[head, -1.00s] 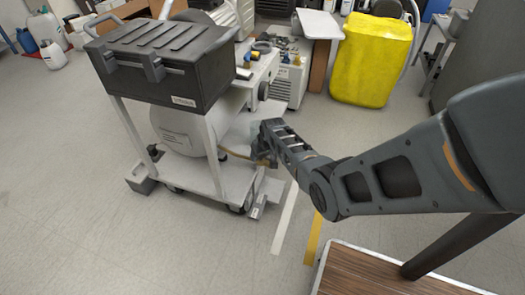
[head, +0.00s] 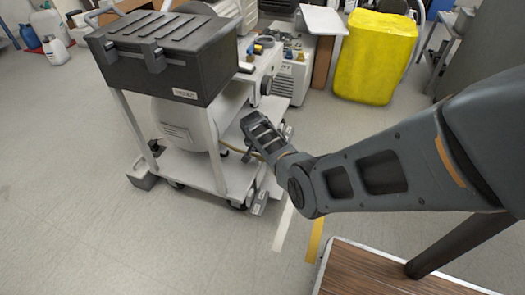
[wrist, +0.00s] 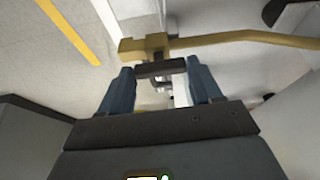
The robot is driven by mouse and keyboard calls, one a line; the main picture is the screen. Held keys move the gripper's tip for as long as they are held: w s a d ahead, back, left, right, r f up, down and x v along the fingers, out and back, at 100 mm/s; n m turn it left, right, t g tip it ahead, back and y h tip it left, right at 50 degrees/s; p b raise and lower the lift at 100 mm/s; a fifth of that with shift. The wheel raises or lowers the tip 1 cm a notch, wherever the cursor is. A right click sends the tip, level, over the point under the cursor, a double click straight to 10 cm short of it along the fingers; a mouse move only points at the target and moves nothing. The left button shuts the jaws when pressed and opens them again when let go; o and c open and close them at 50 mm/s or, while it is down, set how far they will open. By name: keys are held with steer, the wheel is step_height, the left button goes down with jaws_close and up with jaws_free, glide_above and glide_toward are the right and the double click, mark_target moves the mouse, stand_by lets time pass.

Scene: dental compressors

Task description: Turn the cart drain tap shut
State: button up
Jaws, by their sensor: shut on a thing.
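The cart drain tap is a brass valve body (wrist: 146,46) on a yellowish pipe (wrist: 245,38), near the top of the wrist view. A short dark bar, which looks like its handle (wrist: 160,69), lies crosswise between my blue fingertips. My gripper (wrist: 160,80) is shut on this handle. In the head view my gripper (head: 252,128) reaches in at the right side of the cart (head: 203,170), beside the white tank (head: 183,125). There the arm and gripper hide most of the tap. I cannot tell how far the tap is turned.
A black case (head: 165,55) sits on top of the cart. A white compressor unit (head: 292,75) and a yellow container (head: 375,55) stand behind. A wood-topped table (head: 385,272) is at the lower right.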

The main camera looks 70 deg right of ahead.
stand_by(0.4)
steer(key=o, duration=1.1)
steer(key=shift+c, duration=0.2)
steer(key=shift+r, duration=0.1)
steer(key=p+v, duration=0.4)
steer(key=v, duration=0.3)
steer(key=shift+a+r, duration=0.2)
steer(key=shift+r, duration=0.05)
